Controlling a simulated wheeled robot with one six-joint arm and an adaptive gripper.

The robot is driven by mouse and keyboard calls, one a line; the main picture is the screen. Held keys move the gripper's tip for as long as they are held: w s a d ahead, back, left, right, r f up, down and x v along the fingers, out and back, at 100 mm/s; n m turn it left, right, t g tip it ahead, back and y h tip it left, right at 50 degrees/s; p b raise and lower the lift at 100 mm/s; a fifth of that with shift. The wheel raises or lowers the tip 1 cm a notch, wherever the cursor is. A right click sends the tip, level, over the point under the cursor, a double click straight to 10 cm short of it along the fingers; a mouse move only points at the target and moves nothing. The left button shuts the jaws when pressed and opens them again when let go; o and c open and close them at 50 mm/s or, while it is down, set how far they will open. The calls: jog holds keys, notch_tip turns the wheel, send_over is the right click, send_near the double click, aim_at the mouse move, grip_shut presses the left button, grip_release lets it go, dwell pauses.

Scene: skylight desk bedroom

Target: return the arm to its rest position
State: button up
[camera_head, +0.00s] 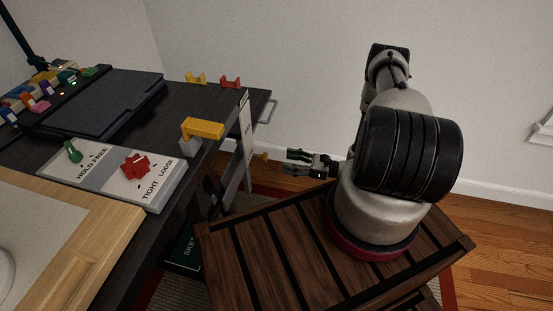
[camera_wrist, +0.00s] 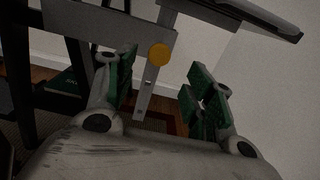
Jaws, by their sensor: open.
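My gripper (camera_head: 309,163) is open and empty at the right side of the desk, below the level of its top. My arm stands on the slatted wooden surface and is folded, with the gripper pointing left toward the desk's side frame. In the wrist view the two green-padded fingers of my gripper (camera_wrist: 163,88) are spread apart. A grey metal bar and a round yellow knob (camera_wrist: 159,54) show between and beyond them. I cannot tell how far the fingers are from the bar.
The dark desk (camera_head: 215,98) carries a grey panel (camera_head: 115,180) with a green and a red knob, a yellow handle (camera_head: 203,128), a black flat case (camera_head: 103,105) and several small coloured parts. A metal side frame (camera_head: 246,145) stands close to my gripper. Open floor (camera_head: 500,225) lies at the right.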

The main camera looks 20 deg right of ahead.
jog(key=shift+v, duration=1.3)
